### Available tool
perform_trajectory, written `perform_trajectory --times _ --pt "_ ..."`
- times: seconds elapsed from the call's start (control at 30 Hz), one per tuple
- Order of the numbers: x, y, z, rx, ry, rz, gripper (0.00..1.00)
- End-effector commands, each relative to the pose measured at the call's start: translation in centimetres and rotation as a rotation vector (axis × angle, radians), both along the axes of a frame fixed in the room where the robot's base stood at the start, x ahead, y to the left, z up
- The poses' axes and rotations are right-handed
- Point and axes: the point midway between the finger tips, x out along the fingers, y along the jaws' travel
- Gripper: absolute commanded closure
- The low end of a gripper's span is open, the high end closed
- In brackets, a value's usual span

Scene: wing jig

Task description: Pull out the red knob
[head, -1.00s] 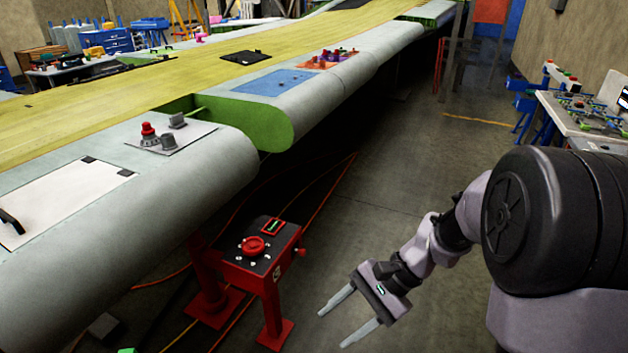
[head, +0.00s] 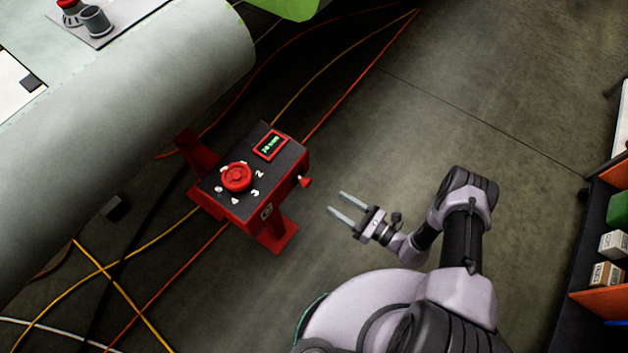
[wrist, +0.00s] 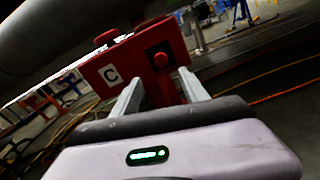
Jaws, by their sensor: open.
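A red control box (head: 298,165) stands on a red post with a dark top panel. A small red knob (head: 305,181) sticks out of its right side. In the wrist view this knob (wrist: 160,60) sits on a dark square, between the finger lines and beyond the tips. A larger red dial (head: 237,177) is on the box's top, ringed by numbers. My gripper (head: 336,202) is open and empty, a short gap to the right of the side knob, pointing towards the box. Its two fingers also show in the wrist view (wrist: 160,78).
The grey wing edge (head: 150,110) overhangs at upper left, with a red-topped knob and a grey knob (head: 96,20) on it. Orange and yellow cables (head: 148,300) lie on the floor. A shelf with boxes (head: 606,273) stands far right.

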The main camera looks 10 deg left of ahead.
Motion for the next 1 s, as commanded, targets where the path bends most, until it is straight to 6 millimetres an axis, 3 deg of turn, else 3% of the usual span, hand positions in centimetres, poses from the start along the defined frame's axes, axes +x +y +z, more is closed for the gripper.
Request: perform_trajectory --times 0.1,0.3,0.5,0.77,0.83,1.0 --pt "1.3 3.6 -0.3 0.001 0.000 0.008 0.48" --pt "3.2 8.1 -0.2 0.000 -0.002 0.006 0.48" --pt "4.2 10.1 -0.1 0.000 -0.001 0.002 0.48" --pt "4.3 10.2 0.0 0.000 0.000 0.001 0.48" --pt "4.3 10.2 0.0 0.000 0.000 0.001 0.56" --pt "4.3 10.2 0.0 0.000 0.000 0.001 0.89"
